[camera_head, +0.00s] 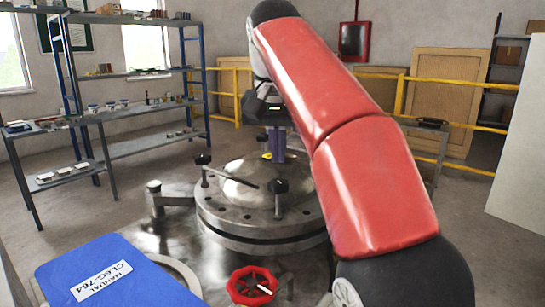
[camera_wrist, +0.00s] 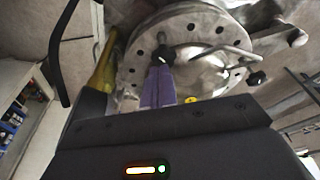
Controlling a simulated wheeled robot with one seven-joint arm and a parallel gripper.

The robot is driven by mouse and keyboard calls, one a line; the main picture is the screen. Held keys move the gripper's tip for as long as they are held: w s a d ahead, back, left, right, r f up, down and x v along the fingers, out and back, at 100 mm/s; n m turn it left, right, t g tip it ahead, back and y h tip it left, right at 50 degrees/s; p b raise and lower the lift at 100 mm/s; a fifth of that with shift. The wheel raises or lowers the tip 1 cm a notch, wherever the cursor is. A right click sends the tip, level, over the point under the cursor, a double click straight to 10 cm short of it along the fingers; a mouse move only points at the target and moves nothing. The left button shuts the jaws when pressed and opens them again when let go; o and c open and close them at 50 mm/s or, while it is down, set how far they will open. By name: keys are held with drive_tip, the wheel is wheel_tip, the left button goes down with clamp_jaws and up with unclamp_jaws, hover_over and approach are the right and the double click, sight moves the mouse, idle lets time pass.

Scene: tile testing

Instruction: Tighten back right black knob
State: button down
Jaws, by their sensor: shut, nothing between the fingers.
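My gripper (camera_head: 277,152) reaches down over the back right of the round metal lid (camera_head: 243,183), its purple fingers pointing down. In the wrist view the fingers (camera_wrist: 158,76) are together, with a black knob (camera_wrist: 164,58) right at their tips. I cannot tell whether they touch it. In the head view this back right knob is hidden by the gripper. Other black knobs stand at the left (camera_head: 203,160) and front (camera_head: 279,187) of the lid, and a dark one (camera_head: 262,138) shows at the back. Two knobs also show at the right of the wrist view (camera_wrist: 297,37), (camera_wrist: 256,78).
A red valve wheel (camera_head: 251,287) and a blue manual (camera_head: 115,277) are at the front of the machine. A metal bar (camera_head: 232,178) crosses the lid. Shelves (camera_head: 130,110) stand at the left, a yellow railing (camera_head: 440,135) behind. My red arm covers the right side.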

wheel_tip(320, 180, down, 7)
drive_tip(key=b, duration=0.2)
idle(0.3)
drive_tip(key=shift+w, duration=0.25)
idle(0.8)
drive_tip(key=shift+r+p, duration=0.2)
drive_tip(key=shift+p, duration=0.55)
drive_tip(key=shift+w+a+f, duration=0.1)
drive_tip(key=shift+a, duration=0.2)
drive_tip(key=shift+s+a, duration=0.1)
drive_tip(key=shift+s, duration=0.25)
wheel_tip(320, 180, up, 6)
drive_tip(key=shift+f, duration=0.1)
idle(0.3)
drive_tip(key=shift+s, duration=0.1)
